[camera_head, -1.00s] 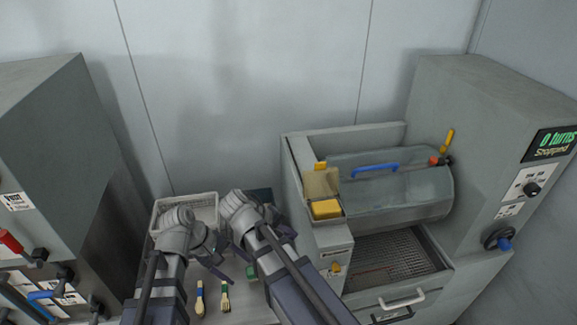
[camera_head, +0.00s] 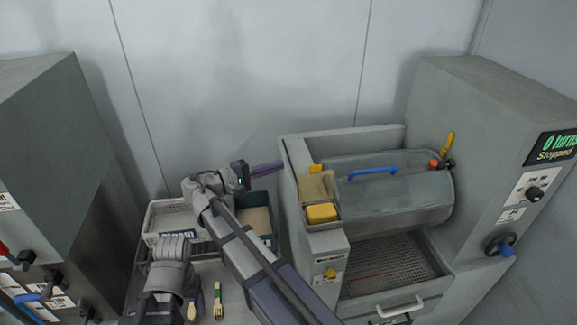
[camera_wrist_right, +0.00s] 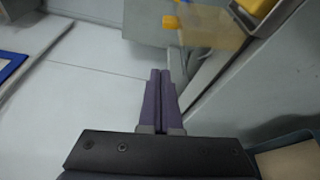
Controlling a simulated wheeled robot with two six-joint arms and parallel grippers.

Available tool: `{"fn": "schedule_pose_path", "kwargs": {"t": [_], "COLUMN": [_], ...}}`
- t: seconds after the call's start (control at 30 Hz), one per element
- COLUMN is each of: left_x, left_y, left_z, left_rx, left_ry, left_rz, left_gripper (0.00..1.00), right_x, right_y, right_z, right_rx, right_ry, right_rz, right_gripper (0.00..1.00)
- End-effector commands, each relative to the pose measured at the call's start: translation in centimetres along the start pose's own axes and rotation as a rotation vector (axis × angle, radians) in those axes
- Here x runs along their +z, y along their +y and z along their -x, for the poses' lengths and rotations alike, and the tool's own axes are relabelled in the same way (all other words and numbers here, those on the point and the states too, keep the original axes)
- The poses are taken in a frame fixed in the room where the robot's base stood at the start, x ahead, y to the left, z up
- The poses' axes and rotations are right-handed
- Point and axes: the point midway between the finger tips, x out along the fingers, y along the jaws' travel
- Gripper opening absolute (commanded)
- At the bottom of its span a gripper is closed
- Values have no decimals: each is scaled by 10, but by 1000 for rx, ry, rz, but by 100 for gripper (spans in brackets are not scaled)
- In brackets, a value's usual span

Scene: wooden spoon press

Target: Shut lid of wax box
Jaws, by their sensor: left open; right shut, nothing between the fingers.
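The wax box (camera_head: 338,222) sits on the left ledge of the grey drum machine, with a yellow wax block (camera_head: 321,213) inside. Its beige lid (camera_head: 317,186) stands open, raised at the back; the lid also shows at the top of the right wrist view (camera_wrist_right: 218,28). My right gripper (camera_head: 283,165) is shut and empty, left of the lid and apart from it, its purple fingers pointing right. Its closed fingers show in the right wrist view (camera_wrist_right: 160,75). My left gripper (camera_head: 192,284) is low at the left, over the counter, its fingers mostly hidden.
A white basket (camera_head: 165,220) and a dark blue bin (camera_head: 262,200) stand behind my arms. Brushes (camera_head: 217,300) lie on the counter. The machine's drum (camera_head: 400,195) with a blue handle (camera_head: 373,173) is right of the box. The machine's left wall (camera_head: 290,175) rises near my right gripper.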

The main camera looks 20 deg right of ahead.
Motion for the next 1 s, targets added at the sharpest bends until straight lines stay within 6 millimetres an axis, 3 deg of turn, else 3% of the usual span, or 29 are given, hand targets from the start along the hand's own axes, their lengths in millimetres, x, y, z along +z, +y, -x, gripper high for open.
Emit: {"fn": "schedule_pose_path", "kwargs": {"t": [0.47,0.7,1.0], "left_x": [-1,0,0], "left_y": [1,0,0], "left_z": [-6,1,2], "left_rx": [2,2,2], "left_ry": [1,1,1], "left_rz": [2,3,3], "left_gripper": [74,74,74], "right_x": [1,32,38], "right_y": [-1,0,-1], "right_z": [-93,-81,-78], "right_rx": [-2,-2,-2], "right_ry": [-3,1,0], "right_rz": [-1,0,0], "right_gripper": [0,0,0]}}
